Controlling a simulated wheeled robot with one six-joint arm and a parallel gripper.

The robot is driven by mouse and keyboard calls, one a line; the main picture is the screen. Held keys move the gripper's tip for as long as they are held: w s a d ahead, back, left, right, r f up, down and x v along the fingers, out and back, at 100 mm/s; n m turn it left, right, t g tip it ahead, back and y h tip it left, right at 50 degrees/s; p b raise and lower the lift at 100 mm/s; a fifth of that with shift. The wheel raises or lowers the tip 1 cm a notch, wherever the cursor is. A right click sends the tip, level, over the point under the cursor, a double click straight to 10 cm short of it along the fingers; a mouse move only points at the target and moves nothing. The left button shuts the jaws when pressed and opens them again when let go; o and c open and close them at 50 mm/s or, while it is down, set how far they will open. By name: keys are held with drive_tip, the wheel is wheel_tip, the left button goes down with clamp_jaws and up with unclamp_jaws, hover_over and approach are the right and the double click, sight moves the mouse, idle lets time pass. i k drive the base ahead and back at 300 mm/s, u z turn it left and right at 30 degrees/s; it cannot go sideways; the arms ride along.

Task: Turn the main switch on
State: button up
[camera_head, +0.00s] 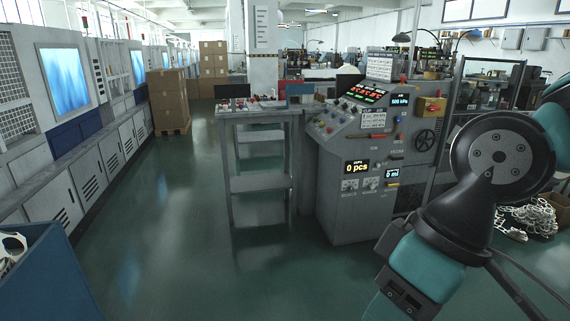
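The grey control machine (352,200) stands right of the centre. Its sloped panel has several coloured buttons and lit displays. On its right side is a yellow box with a red part (432,107), which looks like the main switch. Its setting is too small to tell. Below it is a black handwheel (424,140). My teal and dark grey arm fills the right foreground, in front of the machine's lower right side. My gripper is out of view, so I cannot see what it holds.
A grey shelved table (262,185) stands against the machine's left side. Cabinets (92,165) line the left wall, with stacked boxes (168,98) behind. A blue bin (50,280) is at the lower left. A pile of white pieces (535,215) lies at right. The green floor ahead is clear.

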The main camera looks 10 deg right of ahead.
sight(432, 108)
drive_tip(key=z, duration=0.1)
drive_tip(key=i, duration=1.05)
drive_tip(key=z, duration=0.95)
drive_tip(key=i, duration=1.5)
drive_tip(key=z, duration=0.45)
drive_tip(key=i, duration=1.7)
drive_tip(key=z, duration=0.05)
